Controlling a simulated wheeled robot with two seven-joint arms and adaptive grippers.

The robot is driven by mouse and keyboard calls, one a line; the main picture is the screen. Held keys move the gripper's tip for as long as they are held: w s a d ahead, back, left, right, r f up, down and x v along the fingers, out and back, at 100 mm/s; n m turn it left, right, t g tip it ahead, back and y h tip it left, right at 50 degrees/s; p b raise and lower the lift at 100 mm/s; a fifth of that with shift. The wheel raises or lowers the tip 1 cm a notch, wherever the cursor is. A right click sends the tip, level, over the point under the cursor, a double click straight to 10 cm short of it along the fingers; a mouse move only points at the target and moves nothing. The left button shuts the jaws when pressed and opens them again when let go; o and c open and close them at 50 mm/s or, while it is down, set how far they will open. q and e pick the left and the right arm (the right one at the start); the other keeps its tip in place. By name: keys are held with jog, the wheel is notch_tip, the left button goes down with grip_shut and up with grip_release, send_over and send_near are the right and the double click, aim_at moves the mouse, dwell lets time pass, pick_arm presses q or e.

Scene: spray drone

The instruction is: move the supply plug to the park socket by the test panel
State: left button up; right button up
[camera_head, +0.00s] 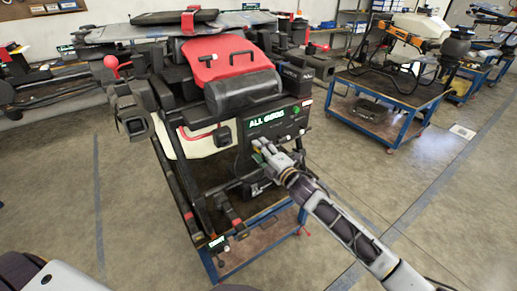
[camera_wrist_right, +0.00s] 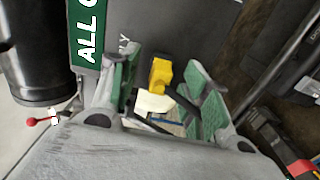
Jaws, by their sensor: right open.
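A yellow plug (camera_wrist_right: 160,75), which looks like the supply plug, sits at a dark panel face (camera_wrist_right: 185,25) in the right wrist view, with a pale part below it. My right gripper (camera_wrist_right: 163,68) is open, its green-padded fingers on either side of the plug with gaps. In the head view my right gripper (camera_head: 262,150) is at the lower left of the test panel (camera_head: 284,120), whose lit sign (camera_head: 267,117) reads "ALL GOOD"; the plug is hidden there. I cannot make out the park socket. My left gripper is not in view.
The large drone, with a red-topped tank (camera_head: 222,60), rests on a blue-framed cart (camera_head: 255,258). A red-tipped lever (camera_wrist_right: 38,120) shows left of the gripper in the wrist view. Another cart (camera_head: 375,95) stands at the right.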

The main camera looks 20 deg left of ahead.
jog(key=shift+c, duration=0.2)
dwell(0.3)
grip_shut()
jog(key=shift+s+d, duration=0.15)
jog(key=shift+d, duration=0.05)
dwell(0.3)
jog(key=shift+s+d+p, duration=0.2)
jog(key=shift+d+p, duration=0.1)
jog(key=shift+p, duration=0.1)
jog(key=shift+p+v, duration=1.05)
jog(key=shift+v, duration=1.35)
